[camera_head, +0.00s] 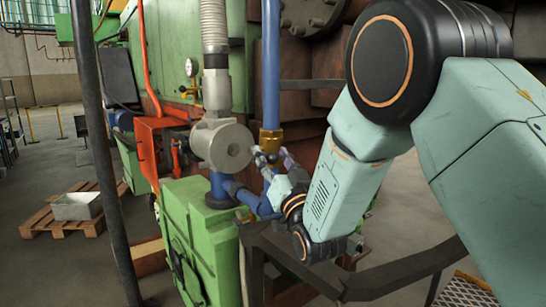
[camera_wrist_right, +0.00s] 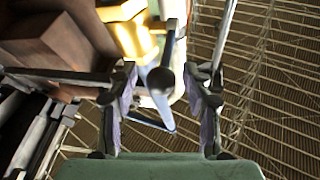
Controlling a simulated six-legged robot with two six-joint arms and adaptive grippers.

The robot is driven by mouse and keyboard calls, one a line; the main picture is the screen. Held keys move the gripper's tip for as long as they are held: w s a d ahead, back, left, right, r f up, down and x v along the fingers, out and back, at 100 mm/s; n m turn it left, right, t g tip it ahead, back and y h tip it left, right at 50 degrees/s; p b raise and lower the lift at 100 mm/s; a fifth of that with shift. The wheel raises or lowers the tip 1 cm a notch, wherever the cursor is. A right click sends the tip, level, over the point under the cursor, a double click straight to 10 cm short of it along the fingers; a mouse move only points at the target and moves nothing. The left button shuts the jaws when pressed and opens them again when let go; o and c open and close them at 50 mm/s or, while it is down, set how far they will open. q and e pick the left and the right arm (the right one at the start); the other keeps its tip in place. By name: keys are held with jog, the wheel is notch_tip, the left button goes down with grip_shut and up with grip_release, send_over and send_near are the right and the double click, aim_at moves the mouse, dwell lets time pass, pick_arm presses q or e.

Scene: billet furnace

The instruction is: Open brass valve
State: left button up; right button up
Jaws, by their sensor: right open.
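The brass valve (camera_head: 270,138) sits at the lower end of a vertical blue pipe in the head view. It shows as a bright yellow body (camera_wrist_right: 132,28) at the top of the right wrist view. A blue part with a dark round end (camera_wrist_right: 160,79) lies in the gap between my right fingers; I cannot tell if it is the valve's handle. My right gripper (camera_head: 268,163) is open just below the brass fitting, partly hidden by its own wrist. Its two fingers (camera_wrist_right: 162,92) stand apart, with no clear contact on either side. My left gripper is not in view.
A green cabinet (camera_head: 205,245) and a grey round housing (camera_head: 222,146) stand left of the gripper. A dark metal rail (camera_head: 290,262) runs below my right arm. A dark upright pole (camera_head: 98,150) stands at left. Open floor with a pallet (camera_head: 62,222) lies beyond.

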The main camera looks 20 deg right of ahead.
jog(key=shift+c, duration=0.3)
jog(key=shift+w+a+f, duration=0.1)
jog(key=shift+w+a, duration=0.05)
jog(key=c, duration=0.6)
grip_shut()
